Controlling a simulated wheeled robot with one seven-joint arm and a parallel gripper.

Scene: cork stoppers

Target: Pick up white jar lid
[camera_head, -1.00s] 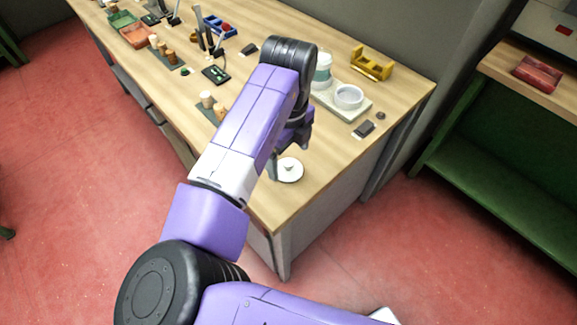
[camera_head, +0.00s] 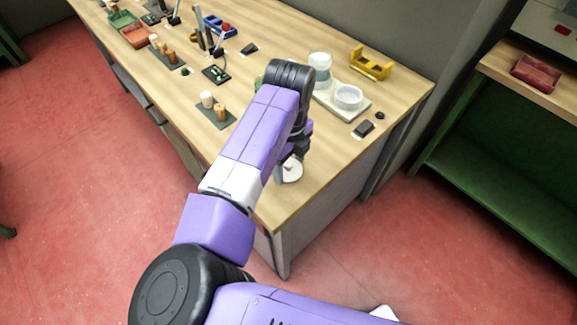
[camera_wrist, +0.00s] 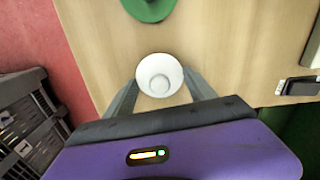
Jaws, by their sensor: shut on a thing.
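The white jar lid (camera_head: 293,174) is a round white disc with a raised centre, near the front right corner of the wooden table. In the wrist view the lid (camera_wrist: 160,75) sits between the two grey fingers of my gripper (camera_wrist: 161,84), one on each side of it. My gripper (camera_head: 289,161) is shut on the lid and covers part of it in the head view. I cannot tell whether the lid touches the table.
A pale tray (camera_head: 333,103) behind holds a white dish (camera_head: 348,97) and a jar (camera_head: 320,66). A dark block (camera_head: 363,129) lies to the right, a yellow holder (camera_head: 371,63) further back. Cork stoppers (camera_head: 220,111) stand left.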

